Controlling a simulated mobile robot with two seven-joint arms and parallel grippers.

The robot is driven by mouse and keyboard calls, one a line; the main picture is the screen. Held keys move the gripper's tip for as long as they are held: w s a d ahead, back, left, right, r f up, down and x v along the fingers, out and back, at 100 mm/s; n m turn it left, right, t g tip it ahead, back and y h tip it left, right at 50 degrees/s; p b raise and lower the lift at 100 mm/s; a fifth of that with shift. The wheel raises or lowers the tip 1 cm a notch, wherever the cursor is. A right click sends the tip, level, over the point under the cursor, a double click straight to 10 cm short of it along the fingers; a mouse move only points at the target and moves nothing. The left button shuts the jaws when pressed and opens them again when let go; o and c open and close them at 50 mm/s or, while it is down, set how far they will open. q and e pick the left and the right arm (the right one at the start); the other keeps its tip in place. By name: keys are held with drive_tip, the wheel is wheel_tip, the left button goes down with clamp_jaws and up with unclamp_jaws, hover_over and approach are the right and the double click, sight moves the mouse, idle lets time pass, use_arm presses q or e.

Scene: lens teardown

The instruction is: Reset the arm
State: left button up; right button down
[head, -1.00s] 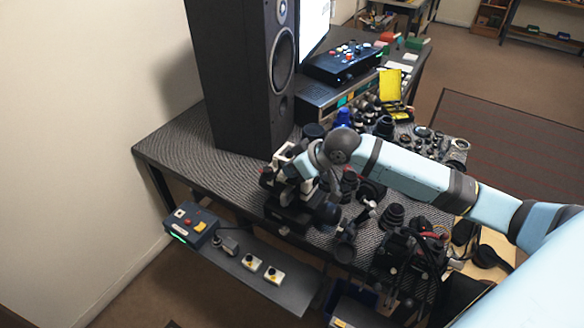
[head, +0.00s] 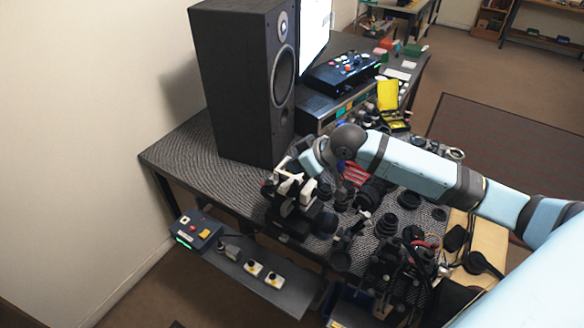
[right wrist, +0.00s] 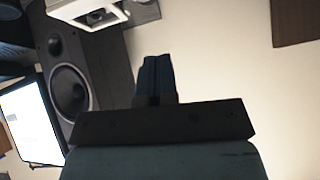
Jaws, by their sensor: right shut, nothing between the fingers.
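My right arm (head: 410,165) reaches in from the right over the workbench (head: 180,155), bent at a dark joint. Its wrist end and right gripper (head: 287,186) are above the front part of the bench, close to a black device. In the right wrist view the right gripper (right wrist: 156,78) shows its dark fingers together with nothing held. That view is turned and shows the wall and the speaker rather than the bench top. My left gripper is not in view.
A tall black speaker (head: 235,90) stands left of my right gripper, near a bright screen (head: 315,35). Several lens parts, such as a black lens ring (head: 387,225), crowd the bench. A lower shelf (head: 285,290) carries switch boxes. The bench's left end is bare.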

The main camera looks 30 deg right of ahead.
drive_tip(key=s+b+v, duration=0.1)
drive_tip(key=v, duration=0.5)
drive_tip(key=s+a+f+m+t, duration=0.1)
drive_tip(key=s+a+f, duration=0.2)
drive_tip(key=f, duration=0.5)
drive_tip(key=s+a+f+t, duration=0.1)
drive_tip(key=s+a+f, duration=0.1)
drive_tip(key=a+f, duration=0.35)
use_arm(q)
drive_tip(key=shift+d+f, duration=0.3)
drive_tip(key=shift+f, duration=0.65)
use_arm(e)
drive_tip(key=s+a+f+h, duration=0.1)
drive_tip(key=s+a+f, duration=0.1)
drive_tip(key=s+f, duration=0.4)
drive_tip(key=s+a+f+m+t, duration=0.1)
drive_tip(key=s+a+f, duration=0.2)
drive_tip(key=s+f, duration=0.4)
drive_tip(key=shift+s+f+h, duration=0.25)
drive_tip(key=shift+f+h, duration=0.15)
drive_tip(key=shift+f, duration=0.2)
drive_tip(key=c, duration=1.8)
unclamp_jaws()
